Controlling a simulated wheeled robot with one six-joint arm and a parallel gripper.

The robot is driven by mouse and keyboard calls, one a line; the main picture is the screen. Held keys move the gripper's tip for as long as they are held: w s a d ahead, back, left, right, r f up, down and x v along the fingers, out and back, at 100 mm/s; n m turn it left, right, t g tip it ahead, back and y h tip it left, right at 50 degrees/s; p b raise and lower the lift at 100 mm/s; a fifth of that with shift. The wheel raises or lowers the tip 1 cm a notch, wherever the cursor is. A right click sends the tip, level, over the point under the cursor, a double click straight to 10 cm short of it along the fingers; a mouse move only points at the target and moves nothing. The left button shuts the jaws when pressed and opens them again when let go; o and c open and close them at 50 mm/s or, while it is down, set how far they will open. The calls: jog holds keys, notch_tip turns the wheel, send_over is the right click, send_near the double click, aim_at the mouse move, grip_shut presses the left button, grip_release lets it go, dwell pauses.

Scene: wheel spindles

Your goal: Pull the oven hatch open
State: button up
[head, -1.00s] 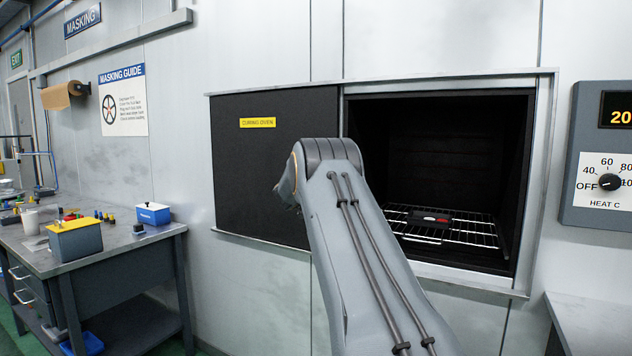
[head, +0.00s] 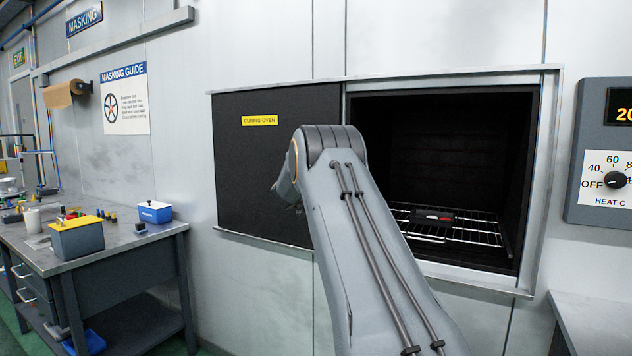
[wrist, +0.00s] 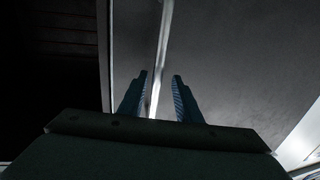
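The oven hatch (head: 240,180) is a black sliding panel with a yellow "CURING OVEN" label. It stands to the left of the oven opening (head: 440,150), which is uncovered and shows a dark interior. In the wrist view the hatch face (wrist: 235,60) fills the right side, with the dark interior at the left. My gripper (wrist: 161,82) is open, its two fingers apart on either side of a pale upright bar (wrist: 163,40) near the hatch edge. I cannot tell whether either finger touches the bar. In the head view my arm hides the fingers.
A wire rack (head: 455,228) inside the oven carries a dark object with a red mark (head: 433,214). A heat control box (head: 600,150) is on the wall at right. A workbench (head: 100,250) with boxes stands at left.

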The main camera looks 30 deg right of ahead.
jog(key=shift+b+v, duration=0.55)
jog(key=shift+v, duration=2.35)
jog(key=s+a+f+n+y, duration=0.2)
jog(key=s+a+f+y, duration=0.25)
jog(key=a, duration=0.45)
jog(key=s+a+f+n+y, duration=0.3)
jog(key=a+f, duration=0.2)
jog(key=a, duration=0.4)
jog(key=s+a+f+n+y, duration=0.25)
jog(key=a+f+y, duration=0.2)
jog(key=a, duration=0.45)
jog(key=s+a+f+n+g, duration=0.1)
jog(key=s+a+f+g, duration=0.2)
jog(key=s, duration=1)
jog(key=s+a+f+g+y, duration=0.1)
jog(key=s+a+f+g, duration=0.3)
jog(key=s, duration=1)
jog(key=s+a+f+n+g+y, duration=0.1)
jog(key=s+a+f+g, duration=0.3)
jog(key=s, duration=1)
notch_tip(320, 180, down, 3)
jog(key=shift+f+n, duration=0.2)
jog(key=shift+n, duration=0.15)
